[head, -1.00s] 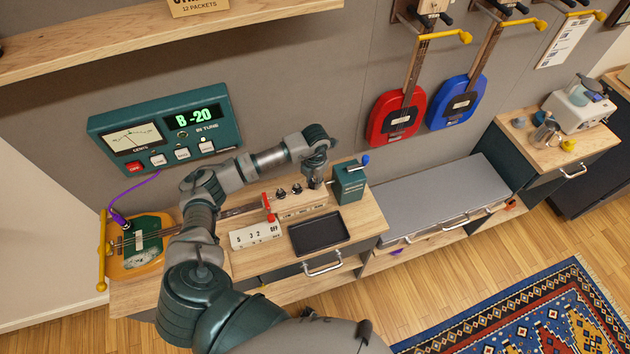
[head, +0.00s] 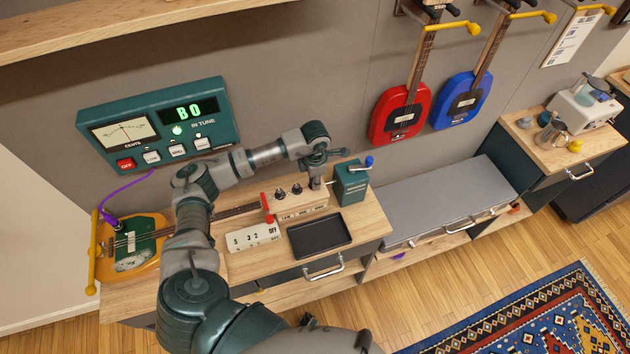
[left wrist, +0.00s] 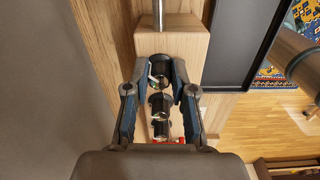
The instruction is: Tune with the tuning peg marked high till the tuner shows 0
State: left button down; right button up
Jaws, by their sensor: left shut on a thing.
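The green tuner (head: 205,88) on the wall reads B 0 on its display (head: 189,110). The round green light (head: 177,130) under the display is lit, and the needle stands near the dial's middle. The orange instrument (head: 137,247) lies on the bench with its neck pointing right to a pale headstock (head: 301,205). My left gripper (head: 316,184) is shut on the rightmost tuning peg; in the left wrist view the fingers close around this peg (left wrist: 158,72). Two more dark pegs (head: 281,193) stand left of it. I cannot read the peg labels.
A green box with a blue-knobbed crank (head: 351,184) stands right of the gripper. A black tray (head: 319,235) and a white marked block (head: 253,237) sit in front of the headstock. A purple cable (head: 126,190) runs to the instrument.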

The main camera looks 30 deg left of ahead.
jog(key=shift+d, duration=0.35)
pick_arm(q)
jog(key=c, duration=1)
grip_release()
jog(key=shift+w+a, duration=0.1)
pick_arm(e)
jog(key=shift+a, duration=0.1)
pick_arm(q)
notch_tip(320, 180, up, 12)
jog(key=shift+f, duration=0.1)
